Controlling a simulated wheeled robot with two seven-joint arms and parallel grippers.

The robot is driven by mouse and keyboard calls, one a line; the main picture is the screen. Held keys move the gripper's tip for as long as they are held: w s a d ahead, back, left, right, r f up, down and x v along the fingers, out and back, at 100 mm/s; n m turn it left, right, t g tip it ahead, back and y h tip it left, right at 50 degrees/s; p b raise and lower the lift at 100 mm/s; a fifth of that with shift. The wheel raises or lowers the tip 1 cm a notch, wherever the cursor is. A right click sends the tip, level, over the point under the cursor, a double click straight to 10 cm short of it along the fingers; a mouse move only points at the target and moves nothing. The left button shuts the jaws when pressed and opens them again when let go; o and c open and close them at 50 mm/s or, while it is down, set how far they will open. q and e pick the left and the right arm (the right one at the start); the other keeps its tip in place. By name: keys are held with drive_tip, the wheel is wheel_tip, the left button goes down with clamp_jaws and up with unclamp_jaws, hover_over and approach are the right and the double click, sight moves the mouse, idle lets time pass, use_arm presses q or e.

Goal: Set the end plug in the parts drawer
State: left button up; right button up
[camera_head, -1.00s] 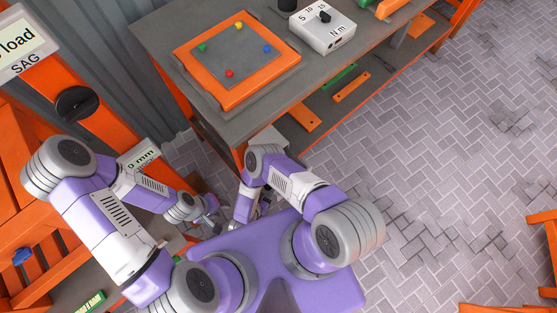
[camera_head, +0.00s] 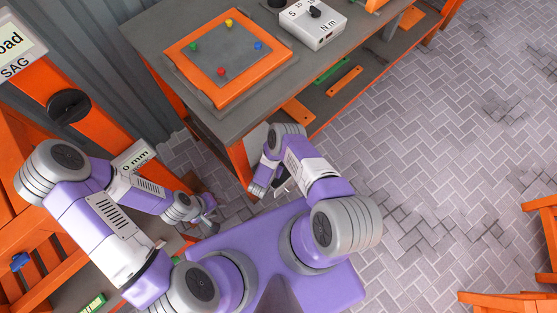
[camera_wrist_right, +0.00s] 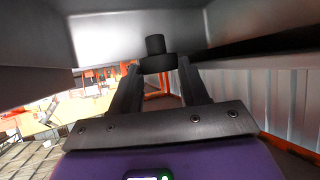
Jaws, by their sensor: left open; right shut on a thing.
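The end plug (camera_wrist_right: 157,62) is a dark round flange with a short stub. My right gripper (camera_wrist_right: 158,72) is shut on it in the right wrist view, with the stub pointing up in the picture. Pale grey panels (camera_wrist_right: 110,38) that look like the parts drawer stand close around the plug; I cannot tell whether the plug is inside or touches them. In the head view a pale grey piece (camera_head: 257,136), perhaps the same drawer, shows at the bench's end beside my right arm. My left gripper (camera_head: 208,208) is open and empty, low at the left.
A grey bench (camera_head: 200,118) with orange legs holds an orange-framed board (camera_head: 228,58) with coloured pegs and a white dial box (camera_head: 314,22). Its lower shelf carries orange and green strips. An orange rack (camera_head: 70,95) stands at left. The paved floor (camera_head: 430,140) at right is mostly clear.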

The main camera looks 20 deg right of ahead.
wheel_tip(320, 180, down, 5)
drive_tip(key=b, duration=0.4)
drive_tip(key=shift+r, duration=0.25)
drive_tip(key=o, duration=1)
drive_tip(key=shift+o, duration=0.2)
drive_tip(key=shift+s+a+r+p, duration=0.2)
drive_tip(key=shift+p, duration=0.1)
drive_tip(key=p+v, duration=0.4)
drive_tip(key=v, duration=0.7)
drive_tip(key=shift+a, duration=0.2)
